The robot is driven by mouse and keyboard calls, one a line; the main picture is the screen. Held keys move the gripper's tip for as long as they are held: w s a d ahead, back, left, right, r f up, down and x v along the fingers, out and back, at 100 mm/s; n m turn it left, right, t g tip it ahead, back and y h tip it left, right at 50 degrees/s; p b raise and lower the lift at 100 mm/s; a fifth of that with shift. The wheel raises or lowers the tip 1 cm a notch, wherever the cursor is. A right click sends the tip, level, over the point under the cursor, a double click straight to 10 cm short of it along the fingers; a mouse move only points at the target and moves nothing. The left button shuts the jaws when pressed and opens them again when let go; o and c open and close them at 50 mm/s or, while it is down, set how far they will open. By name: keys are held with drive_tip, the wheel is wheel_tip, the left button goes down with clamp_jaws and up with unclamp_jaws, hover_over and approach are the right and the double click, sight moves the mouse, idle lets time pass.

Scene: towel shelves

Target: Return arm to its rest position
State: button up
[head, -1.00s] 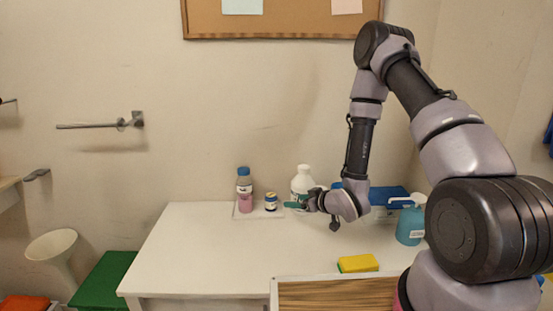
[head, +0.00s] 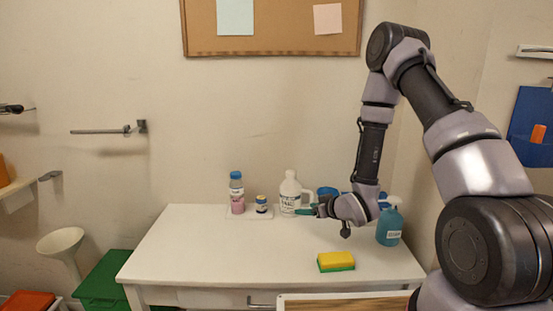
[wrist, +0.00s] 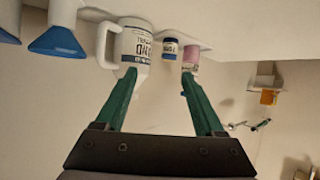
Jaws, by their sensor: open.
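My arm reaches from the right over the white table (head: 190,245), its elbow raised high. My gripper (head: 303,211) is at the back of the table, near the white jug (head: 289,188). In the wrist view its green fingers (wrist: 158,78) are spread apart with nothing held between them. The left finger's tip overlaps the white jug (wrist: 136,45) in that view; I cannot tell whether they touch. A small dark-labelled jar (wrist: 170,48) and a pink bottle (wrist: 191,55) show beyond the fingers.
A blue spray bottle (head: 389,225) stands right of my wrist. A yellow-green sponge (head: 336,261) lies in front. A bottle with a blue cap (head: 237,190) and the jar (head: 261,204) stand left of the jug. The table's left part is clear.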

drive_tip(key=d+r+m+h, duration=0.3)
drive_tip(key=d+r, duration=0.3)
drive_tip(key=r, duration=0.6)
drive_tip(key=d+r+m+h, duration=0.25)
drive_tip(key=d+r, duration=0.35)
drive_tip(key=r, duration=0.5)
drive_tip(key=s+r+m+g, duration=0.1)
drive_tip(key=s+r+m, duration=0.1)
drive_tip(key=s+r, duration=0.3)
drive_tip(key=s+d+r+m+g, duration=0.1)
drive_tip(key=s+r, duration=0.4)
drive_tip(key=s, duration=0.7)
drive_tip(key=s+d+r+m+g, duration=0.1)
drive_tip(key=s+r+m, duration=0.1)
drive_tip(key=s+r, duration=0.4)
drive_tip(key=shift+s+m, duration=0.35)
drive_tip(key=shift+s, duration=0.8)
drive_tip(key=shift+y, duration=0.25)
